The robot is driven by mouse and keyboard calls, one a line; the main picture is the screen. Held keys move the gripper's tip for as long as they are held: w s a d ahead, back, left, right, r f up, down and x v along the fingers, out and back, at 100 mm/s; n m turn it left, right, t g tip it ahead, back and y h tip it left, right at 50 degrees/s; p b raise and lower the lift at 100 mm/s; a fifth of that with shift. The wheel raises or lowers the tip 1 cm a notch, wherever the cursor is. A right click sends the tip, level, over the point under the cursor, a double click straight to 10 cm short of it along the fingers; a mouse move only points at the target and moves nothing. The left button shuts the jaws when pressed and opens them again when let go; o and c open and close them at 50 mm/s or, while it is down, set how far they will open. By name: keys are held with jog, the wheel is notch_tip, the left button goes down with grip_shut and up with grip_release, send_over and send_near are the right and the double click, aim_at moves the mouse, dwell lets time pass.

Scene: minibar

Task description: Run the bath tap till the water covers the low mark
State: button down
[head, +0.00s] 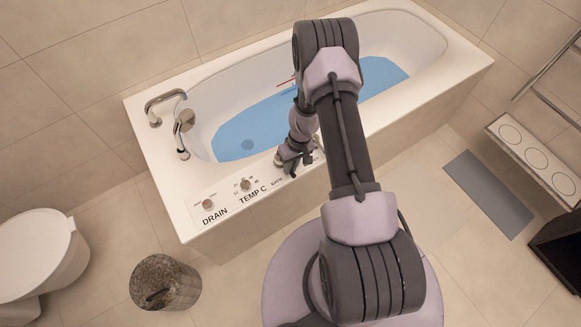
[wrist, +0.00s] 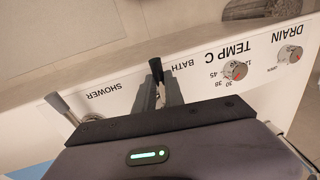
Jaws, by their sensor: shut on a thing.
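The bathtub (head: 140,128) holds blue water (head: 245,132) spread across its floor. A red mark (head: 286,82) shows on the far inner wall just above the water's edge, partly hidden by my arm. The tap (head: 165,97) stands at the tub's left end; I cannot make out a stream. My gripper (head: 292,163) is at the front rim panel. In the wrist view my gripper (wrist: 159,92) is shut on the dark-tipped bath lever (wrist: 156,68), beside the BATH label. The lever's lower part is hidden between the fingers.
The panel also carries the temperature knob (wrist: 236,71), drain knob (wrist: 290,54) and shower lever (wrist: 58,103), all close to my gripper. A toilet (head: 40,250), a stone-like bin (head: 165,283) and a grey mat (head: 488,192) stand or lie around on the floor.

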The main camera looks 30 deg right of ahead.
dwell(0.3)
jog(key=c, duration=1.4)
grip_release()
jog(key=shift+c, duration=0.2)
jog(key=shift+r, duration=0.1)
jog(key=d+r+p, duration=0.3)
jog(key=r+p, duration=0.3)
jog(key=r, duration=1.1)
jog(key=shift+d, duration=0.15)
jog(key=shift+w, duration=0.1)
